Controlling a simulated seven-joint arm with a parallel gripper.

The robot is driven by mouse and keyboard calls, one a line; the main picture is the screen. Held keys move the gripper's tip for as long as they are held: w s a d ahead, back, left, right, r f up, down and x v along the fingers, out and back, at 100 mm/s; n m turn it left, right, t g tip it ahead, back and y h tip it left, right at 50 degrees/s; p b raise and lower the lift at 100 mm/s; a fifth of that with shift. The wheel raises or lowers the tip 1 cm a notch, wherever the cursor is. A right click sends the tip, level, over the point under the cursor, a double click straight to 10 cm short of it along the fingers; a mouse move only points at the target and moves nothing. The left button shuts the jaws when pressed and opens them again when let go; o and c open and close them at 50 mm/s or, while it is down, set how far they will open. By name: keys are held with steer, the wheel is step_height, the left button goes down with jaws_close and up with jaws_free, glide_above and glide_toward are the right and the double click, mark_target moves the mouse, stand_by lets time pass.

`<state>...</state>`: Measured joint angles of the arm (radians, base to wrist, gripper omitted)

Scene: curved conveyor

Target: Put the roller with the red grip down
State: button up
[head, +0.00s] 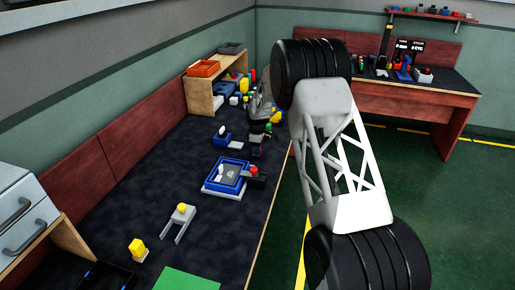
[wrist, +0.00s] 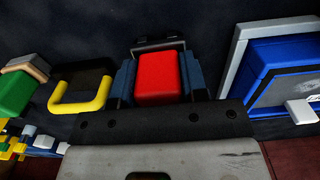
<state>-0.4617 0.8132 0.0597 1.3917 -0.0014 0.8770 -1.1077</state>
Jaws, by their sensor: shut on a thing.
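In the wrist view the red grip (wrist: 158,78) of the roller stands between the two fingers of my gripper (wrist: 158,70), which is shut on it. A dark part (wrist: 160,44) shows just beyond the grip; whether it is the roller's drum I cannot tell.
The blue tray (head: 207,186) lies nearer the head camera, with a dark red-topped block (head: 257,178) beside it. In the wrist view a yellow-handled black thing (wrist: 80,102) and a green block (wrist: 14,92) are to the left. Bare table (head: 150,165) lies toward the wall.

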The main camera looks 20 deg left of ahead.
steer(key=o, duration=1)
step_height(320, 180, up, 12)
steer(key=shift+r, duration=0.1)
stand_by(0.9)
